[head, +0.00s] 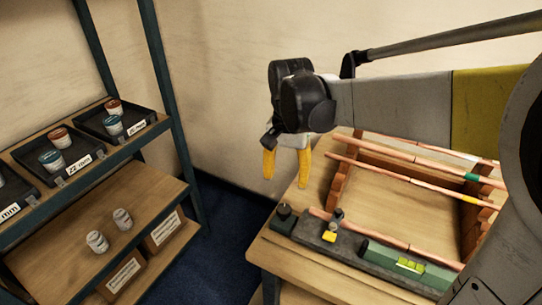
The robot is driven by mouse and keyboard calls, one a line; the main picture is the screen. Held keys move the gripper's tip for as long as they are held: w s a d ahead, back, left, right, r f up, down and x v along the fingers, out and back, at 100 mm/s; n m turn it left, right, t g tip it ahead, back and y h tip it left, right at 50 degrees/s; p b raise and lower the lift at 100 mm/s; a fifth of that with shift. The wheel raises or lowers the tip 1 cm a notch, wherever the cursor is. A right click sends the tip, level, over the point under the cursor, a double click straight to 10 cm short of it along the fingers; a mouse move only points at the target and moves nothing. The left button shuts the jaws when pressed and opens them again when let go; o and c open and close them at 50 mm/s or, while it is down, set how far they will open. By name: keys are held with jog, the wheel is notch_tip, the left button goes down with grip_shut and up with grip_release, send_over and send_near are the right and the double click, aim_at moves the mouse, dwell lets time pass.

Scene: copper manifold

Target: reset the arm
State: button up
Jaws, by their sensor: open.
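My gripper (286,166) has two yellow fingers that hang down and stand apart with nothing between them. It is in the head view near the middle, in front of the cream wall and by the left edge of the wooden workbench (263,250). My arm reaches in from the right above the bench and hides part of it. On the bench, several copper pipes (365,168) rest across notched wooden supports (338,187). Some of the pipes carry coloured bands.
At left, a shelf rack (160,75) holds black trays (85,152) of small jars, with white jars (122,218) and labelled boxes below. Blue floor lies between rack and bench.

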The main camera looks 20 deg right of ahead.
jog(key=s+r+n+t, duration=0.1)
jog(key=s+n+t, duration=0.6)
jog(key=s, duration=0.5)
jog(key=shift+n, duration=0.3)
jog(key=shift+a, duration=0.1)
